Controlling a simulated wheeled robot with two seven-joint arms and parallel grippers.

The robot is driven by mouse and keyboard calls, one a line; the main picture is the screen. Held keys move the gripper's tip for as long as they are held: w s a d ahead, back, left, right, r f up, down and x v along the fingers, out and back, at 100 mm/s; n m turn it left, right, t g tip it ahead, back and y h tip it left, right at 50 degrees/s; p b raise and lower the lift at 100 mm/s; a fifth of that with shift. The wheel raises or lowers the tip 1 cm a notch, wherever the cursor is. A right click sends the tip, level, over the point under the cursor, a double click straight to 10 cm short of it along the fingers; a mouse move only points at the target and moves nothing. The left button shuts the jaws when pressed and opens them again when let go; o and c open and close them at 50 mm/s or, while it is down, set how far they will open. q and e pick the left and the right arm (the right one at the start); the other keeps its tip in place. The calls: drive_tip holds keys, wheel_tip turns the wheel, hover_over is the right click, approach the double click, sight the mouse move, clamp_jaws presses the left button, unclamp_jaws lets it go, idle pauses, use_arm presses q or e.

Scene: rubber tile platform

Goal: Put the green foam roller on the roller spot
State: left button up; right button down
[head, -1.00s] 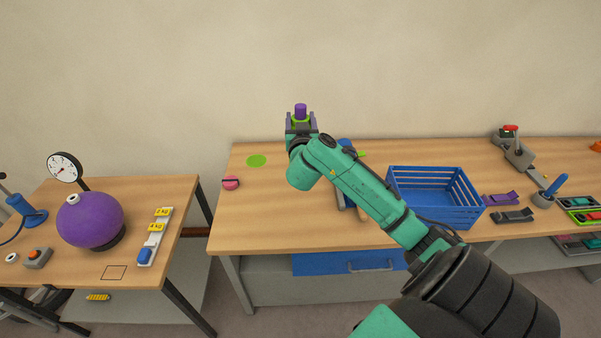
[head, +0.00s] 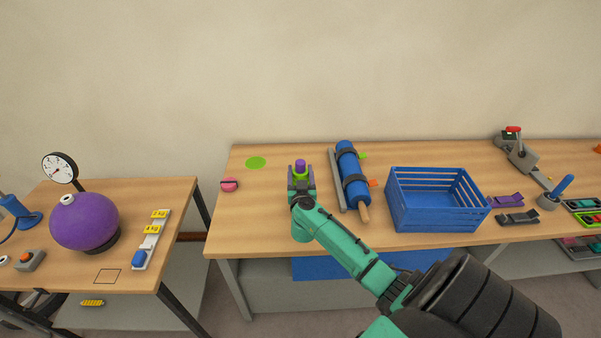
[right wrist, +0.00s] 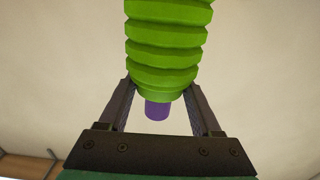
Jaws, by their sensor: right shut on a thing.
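The green foam roller (right wrist: 168,45) is ribbed, with a purple core end, and fills the upper middle of the right wrist view. In the head view little of the green foam roller (head: 300,172) shows, with a purple end on top. My right gripper (head: 301,182) is shut on it; its fingers (right wrist: 162,90) press both sides near one end. A flat green disc (head: 256,163), which looks like the roller spot, lies bare on the bench, left of and behind the gripper. I cannot tell the roller's height above the bench. My left gripper is not in view.
A blue cylinder in a strapped cradle (head: 352,172) lies right of the gripper, then a blue slatted crate (head: 400,213). A pink round object (head: 230,185) sits near the bench's left edge. A purple ball (head: 85,222) is on the left table.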

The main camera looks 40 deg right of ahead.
drive_tip(key=shift+f, duration=0.15)
drive_tip(key=shift+c, duration=0.4)
unclamp_jaws()
